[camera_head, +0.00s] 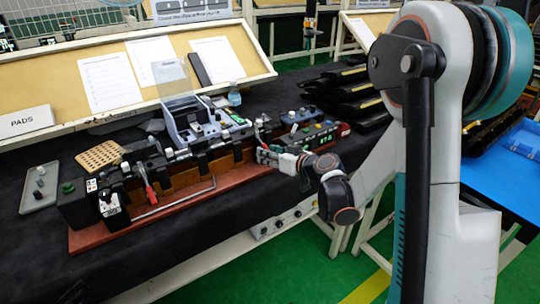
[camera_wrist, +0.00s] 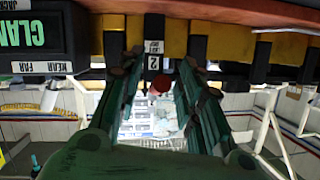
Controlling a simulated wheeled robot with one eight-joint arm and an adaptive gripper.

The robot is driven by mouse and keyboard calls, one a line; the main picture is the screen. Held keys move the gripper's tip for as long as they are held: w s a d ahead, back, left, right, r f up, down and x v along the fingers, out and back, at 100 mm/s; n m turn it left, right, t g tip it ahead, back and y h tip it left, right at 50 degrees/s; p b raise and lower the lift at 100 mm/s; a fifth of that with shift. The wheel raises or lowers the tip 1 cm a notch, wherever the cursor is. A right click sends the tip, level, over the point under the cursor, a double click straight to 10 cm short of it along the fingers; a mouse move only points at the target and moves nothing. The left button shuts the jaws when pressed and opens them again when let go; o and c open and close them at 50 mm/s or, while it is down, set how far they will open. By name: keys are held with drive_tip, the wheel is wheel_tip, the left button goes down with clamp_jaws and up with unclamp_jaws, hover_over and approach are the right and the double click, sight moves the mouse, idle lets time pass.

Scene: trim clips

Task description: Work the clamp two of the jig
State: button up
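The jig (camera_head: 185,185) lies along the black table on a reddish base, with several dark clamp bodies on it. My gripper (camera_head: 266,156) is at the front of its right half. In the wrist view my gripper (camera_wrist: 159,66) has its two green fingers apart. A red tip (camera_wrist: 160,82) shows between them, with no clear contact on either finger. Above it, a dark post carries a label with a 2 (camera_wrist: 154,62), which reads as clamp two. The rest of that clamp is hidden in the head view by my gripper. Another clamp's red handle (camera_head: 149,191) stands farther left.
A display box (camera_wrist: 30,32) with green letters and a NEAR/FAR label is at the wrist view's upper left. A long metal bar (camera_head: 175,198) runs along the jig's front. A grey tray (camera_head: 39,190) lies at left; black parts (camera_head: 358,95) are stacked at right.

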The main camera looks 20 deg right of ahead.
drive_tip(key=v, duration=1.2)
